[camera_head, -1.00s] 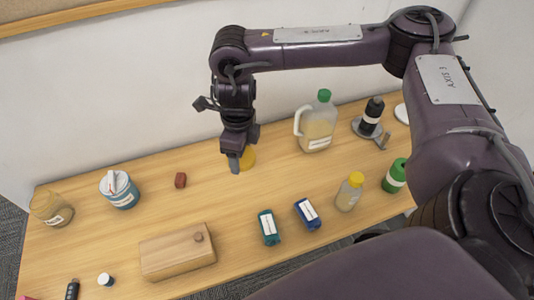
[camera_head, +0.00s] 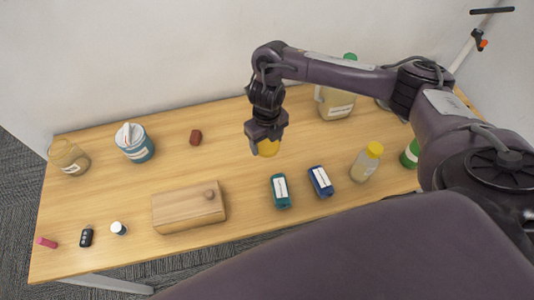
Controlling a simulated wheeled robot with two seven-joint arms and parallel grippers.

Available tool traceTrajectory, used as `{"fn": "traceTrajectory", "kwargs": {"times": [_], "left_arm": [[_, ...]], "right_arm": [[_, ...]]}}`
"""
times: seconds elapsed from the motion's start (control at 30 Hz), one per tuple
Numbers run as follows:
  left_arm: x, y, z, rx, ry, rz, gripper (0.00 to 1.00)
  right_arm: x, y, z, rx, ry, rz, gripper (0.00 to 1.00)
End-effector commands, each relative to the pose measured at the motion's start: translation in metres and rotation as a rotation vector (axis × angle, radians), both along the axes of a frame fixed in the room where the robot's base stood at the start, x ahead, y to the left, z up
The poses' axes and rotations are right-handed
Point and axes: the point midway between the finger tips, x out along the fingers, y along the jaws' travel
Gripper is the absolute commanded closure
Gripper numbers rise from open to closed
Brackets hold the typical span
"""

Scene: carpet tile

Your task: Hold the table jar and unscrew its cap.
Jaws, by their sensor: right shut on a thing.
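A clear jar with beige contents and a pale label (camera_head: 69,157) stands upright at the table's far left, away from the gripper. My left gripper is not in view.
A wall stands behind.

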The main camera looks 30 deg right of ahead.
Motion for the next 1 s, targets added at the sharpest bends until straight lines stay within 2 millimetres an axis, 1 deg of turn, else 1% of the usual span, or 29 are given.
{"fn": "traceTrajectory", "kwargs": {"times": [0.03, 0.23, 0.33, 0.43, 0.53, 0.77, 0.9, 0.93, 1.0], "left_arm": [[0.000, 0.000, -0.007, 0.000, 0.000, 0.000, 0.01], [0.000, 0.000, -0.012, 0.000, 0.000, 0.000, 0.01], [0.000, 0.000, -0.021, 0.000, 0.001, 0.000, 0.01], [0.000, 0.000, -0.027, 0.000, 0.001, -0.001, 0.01], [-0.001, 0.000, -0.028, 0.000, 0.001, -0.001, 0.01], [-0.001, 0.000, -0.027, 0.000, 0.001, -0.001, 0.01], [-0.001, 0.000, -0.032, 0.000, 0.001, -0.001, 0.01], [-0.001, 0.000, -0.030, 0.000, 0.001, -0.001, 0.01], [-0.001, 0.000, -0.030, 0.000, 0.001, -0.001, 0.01]], "right_arm": [[-0.001, 0.000, -0.013, 0.001, 0.003, -0.002, 0.62], [0.000, 0.000, -0.028, 0.001, 0.001, 0.000, 0.62], [-0.001, 0.000, -0.045, 0.002, 0.003, 0.000, 0.62], [0.000, 0.001, -0.057, 0.002, 0.001, 0.001, 0.62], [0.000, 0.000, -0.061, 0.000, 0.000, 0.000, 0.62], [0.000, 0.000, -0.060, -0.001, -0.001, 0.001, 0.62], [0.000, 0.000, -0.065, -0.001, -0.001, 0.001, 0.62], [0.001, 0.000, -0.063, -0.001, -0.001, 0.001, 0.32], [0.001, 0.000, -0.063, -0.001, -0.001, 0.001, 0.23]]}}
